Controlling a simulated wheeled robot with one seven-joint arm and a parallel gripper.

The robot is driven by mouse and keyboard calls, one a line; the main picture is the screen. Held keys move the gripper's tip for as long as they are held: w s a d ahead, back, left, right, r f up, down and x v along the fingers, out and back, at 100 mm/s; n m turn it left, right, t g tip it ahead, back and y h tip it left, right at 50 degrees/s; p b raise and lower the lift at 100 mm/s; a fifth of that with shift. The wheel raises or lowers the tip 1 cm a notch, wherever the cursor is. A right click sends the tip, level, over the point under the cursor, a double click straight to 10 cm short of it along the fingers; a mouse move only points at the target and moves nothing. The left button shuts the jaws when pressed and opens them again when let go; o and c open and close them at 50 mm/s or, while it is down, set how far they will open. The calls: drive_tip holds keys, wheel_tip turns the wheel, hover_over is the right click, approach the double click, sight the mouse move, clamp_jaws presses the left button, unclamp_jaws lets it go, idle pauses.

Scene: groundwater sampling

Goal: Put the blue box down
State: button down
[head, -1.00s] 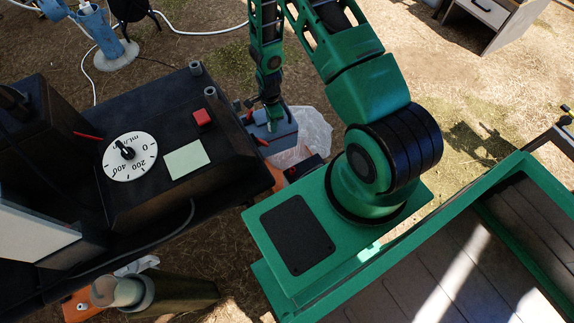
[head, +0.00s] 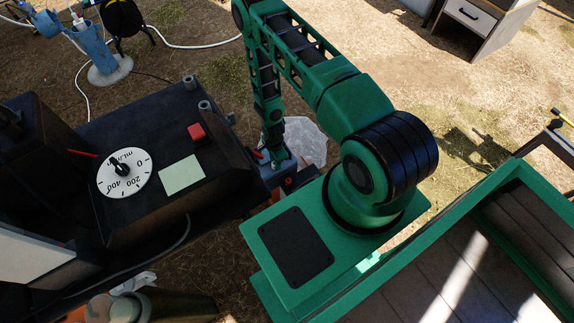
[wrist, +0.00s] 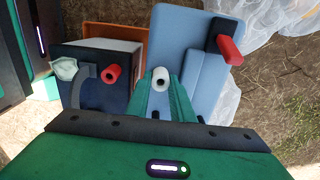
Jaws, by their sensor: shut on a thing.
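The light blue box (wrist: 182,38) shows in the wrist view, directly ahead of my gripper (wrist: 166,100). It has a raised block on its face and a red spout (wrist: 231,49) on a black fitting at its right. My green fingers are closed against its near part; the exact grip point is hidden by them. A white tube end (wrist: 161,79) shows between the fingertips. In the head view my gripper (head: 280,158) is low beside the black bench, and the box is mostly hidden there. I cannot tell whether its base touches anything.
A dark navy box (wrist: 95,75) with a red tube stands close left of the blue box. An orange container (wrist: 122,38) is behind it. Clear plastic sheeting (head: 306,138) lies on the ground beside them. The black bench (head: 90,205) with a dial borders the left.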

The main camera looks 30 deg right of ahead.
sight(288, 162)
drive_tip(key=d+f, duration=0.1)
drive_tip(key=d, duration=0.1)
drive_tip(key=w+d+f, duration=0.1)
drive_tip(key=d+f, duration=0.1)
drive_tip(key=d, duration=0.1)
drive_tip(key=d+f, duration=0.1)
drive_tip(key=d, duration=0.1)
drive_tip(key=shift+w+d+f, duration=0.15)
drive_tip(key=shift+d+f, duration=0.1)
drive_tip(key=shift+f, duration=2)
drive_tip(key=c, duration=1.5)
unclamp_jaws()
drive_tip(key=shift+c, duration=0.2)
